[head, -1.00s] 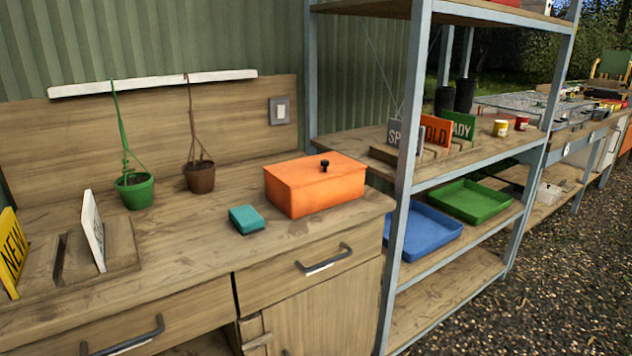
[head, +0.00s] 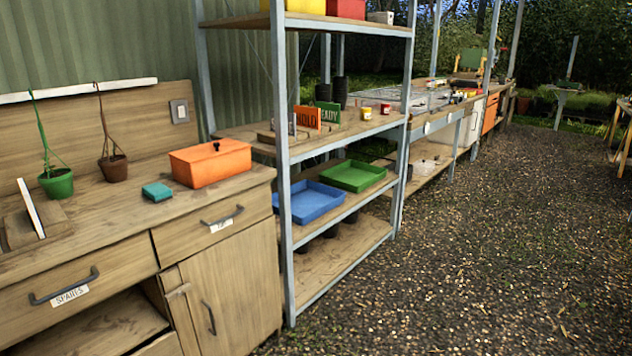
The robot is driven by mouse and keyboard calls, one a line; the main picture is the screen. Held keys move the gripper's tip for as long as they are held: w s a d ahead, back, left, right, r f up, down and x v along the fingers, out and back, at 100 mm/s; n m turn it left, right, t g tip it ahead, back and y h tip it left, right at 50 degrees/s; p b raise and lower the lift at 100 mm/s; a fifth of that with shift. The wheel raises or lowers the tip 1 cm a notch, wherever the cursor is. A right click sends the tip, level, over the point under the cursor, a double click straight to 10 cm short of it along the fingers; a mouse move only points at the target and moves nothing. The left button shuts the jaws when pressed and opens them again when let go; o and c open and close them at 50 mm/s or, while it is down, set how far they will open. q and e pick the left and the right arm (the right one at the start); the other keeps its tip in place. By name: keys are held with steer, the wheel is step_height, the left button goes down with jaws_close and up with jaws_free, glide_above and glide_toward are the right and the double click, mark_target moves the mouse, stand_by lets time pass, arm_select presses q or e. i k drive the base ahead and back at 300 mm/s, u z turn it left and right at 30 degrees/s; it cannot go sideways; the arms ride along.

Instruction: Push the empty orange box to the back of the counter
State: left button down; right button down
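The orange box (head: 211,164) stands on the wooden counter (head: 110,222), near its right end. It has a flat orange lid with a small black knob, so its inside is hidden. There is bare counter between the box and the back board (head: 140,130). Neither of my grippers shows in the head view.
A teal block (head: 157,192) lies left of the box. A green pot (head: 57,183) and a brown pot (head: 114,168) hang or stand by the back board. A metal shelf (head: 283,180) with blue (head: 308,203) and green trays stands at right. Open gravel (head: 450,260) lies further right.

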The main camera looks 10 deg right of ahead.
mark_target(198, 175)
steer(key=z, duration=1.3)
steer(key=i, duration=2.4)
steer(key=u, duration=1.6)
steer(key=i, duration=0.8)
steer(key=u, duration=0.65)
